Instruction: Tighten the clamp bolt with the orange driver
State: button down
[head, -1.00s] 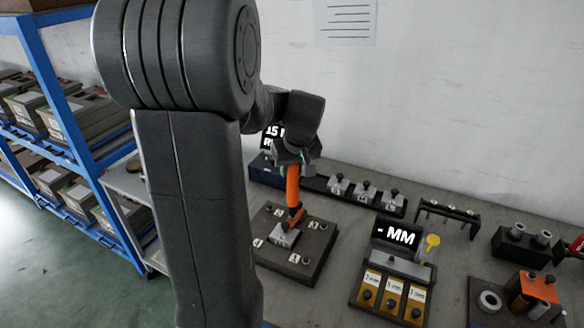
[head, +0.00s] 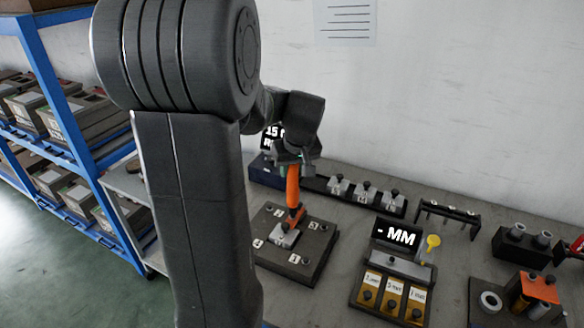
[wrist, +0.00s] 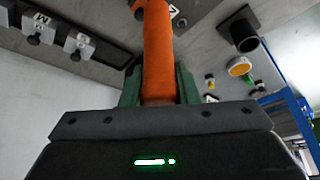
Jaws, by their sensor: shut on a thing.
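The orange driver (head: 293,187) stands nearly upright in my gripper (head: 292,168), which is shut on its upper part. In the wrist view the orange driver (wrist: 158,50) runs up from between the green jaws of my gripper (wrist: 160,88). The driver's lower end meets a light metal clamp block (head: 284,236) on the dark square plate (head: 308,268). The clamp bolt is hidden under the driver's tip, so I cannot tell how the tip sits on it.
A rail with several small metal blocks (head: 365,193) lies behind the plate. A box with yellow-labelled slots (head: 392,292) and a "- MM" display (head: 396,234) stands to the right. A black rack (head: 447,213) is farther back. Blue shelving (head: 75,130) is at left.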

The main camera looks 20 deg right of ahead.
jog(key=shift+s+f+b, duration=0.1)
jog(key=shift+f+b, duration=0.9)
jog(key=shift+f, duration=0.3)
dwell(1.9)
jog(key=shift+r, duration=0.1)
jog(key=shift+r+p, duration=1.8)
jog(key=shift+r, duration=0.8)
jog(key=shift+f, duration=0.1)
